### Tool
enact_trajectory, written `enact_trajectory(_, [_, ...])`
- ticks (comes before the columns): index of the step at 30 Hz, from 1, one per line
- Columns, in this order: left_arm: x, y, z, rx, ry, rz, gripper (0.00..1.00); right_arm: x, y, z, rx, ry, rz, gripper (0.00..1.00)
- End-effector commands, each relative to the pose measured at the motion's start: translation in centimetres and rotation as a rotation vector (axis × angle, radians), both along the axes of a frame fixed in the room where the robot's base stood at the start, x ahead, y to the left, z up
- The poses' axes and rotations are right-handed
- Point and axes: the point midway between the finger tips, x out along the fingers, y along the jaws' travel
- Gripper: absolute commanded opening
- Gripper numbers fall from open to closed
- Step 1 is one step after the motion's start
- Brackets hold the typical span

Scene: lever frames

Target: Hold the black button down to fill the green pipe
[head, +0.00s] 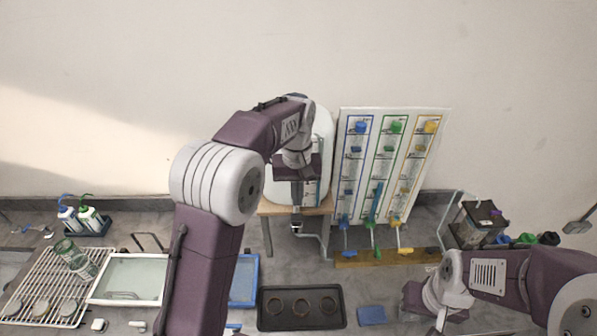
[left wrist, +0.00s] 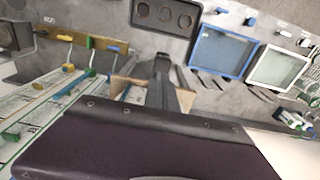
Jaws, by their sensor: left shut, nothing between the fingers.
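A white board (head: 416,122) leans at the back with blue, green and yellow columns. The green pipe (head: 373,200) is in its middle column, with a green cap above and a green valve (head: 377,253) at the foot. A teal-blue stretch shows in its lower part. My left gripper (head: 296,226) points down, shut and empty, in front of a white tank (head: 325,128) left of the board. Its dark fingers show in the left wrist view (left wrist: 163,66). I cannot make out the black button; my left arm covers much of the tank. My right gripper (head: 440,322) is low at right, its jaws unclear.
A wooden stand (head: 266,208) is under the tank. A black tray (head: 264,316) with round wells lies in front, beside a blue tray (head: 245,268). A white tray (head: 155,292) and wire rack (head: 20,308) are left. A dark box (head: 478,222) stands right.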

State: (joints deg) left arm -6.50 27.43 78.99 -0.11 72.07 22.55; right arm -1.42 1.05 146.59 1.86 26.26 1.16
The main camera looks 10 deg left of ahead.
Motion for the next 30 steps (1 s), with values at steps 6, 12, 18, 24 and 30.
enact_trajectory(6, [0.1, 0.0, 4.7, -0.001, -0.005, 0.000, 0.00, -0.1, 0.0, -0.8, 0.000, 0.003, 0.000, 0.34])
enact_trajectory(12, [0.1, 0.0, 7.3, 0.000, -0.003, 0.000, 0.00, -0.1, 0.0, -0.5, 0.000, 0.002, 0.000, 0.34])
enact_trajectory(18, [0.0, 0.0, 7.7, 0.000, -0.002, -0.001, 0.00, -0.1, 0.0, -0.5, 0.000, 0.002, 0.000, 0.34])
enact_trajectory(24, [0.1, 0.0, 7.7, 0.000, -0.003, 0.000, 0.00, -0.1, 0.0, -0.5, 0.000, 0.003, 0.000, 0.34])
enact_trajectory(30, [0.1, 0.0, 7.7, 0.000, -0.003, 0.000, 0.00, -0.1, 0.0, -0.5, 0.000, 0.003, 0.000, 0.34])
